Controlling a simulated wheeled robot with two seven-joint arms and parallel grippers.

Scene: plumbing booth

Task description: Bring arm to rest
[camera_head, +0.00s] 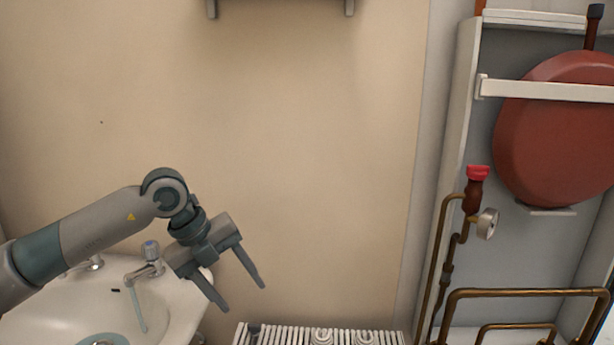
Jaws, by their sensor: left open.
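My left arm (105,220) comes in from the left, over the washbasin. My left gripper (245,297) is open and empty, its two fingers apart and pointing down and to the right. It hangs in front of the beige wall, at the right edge of the basin in the picture. Nothing is between its fingers. My right gripper is not in view.
A white washbasin (180,315) with a tap (149,262) stands at lower left. A white radiator (300,334) is at bottom centre. Copper pipes (520,293) and a red vessel (555,130) are at right. The beige wall (310,150) is bare in the middle.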

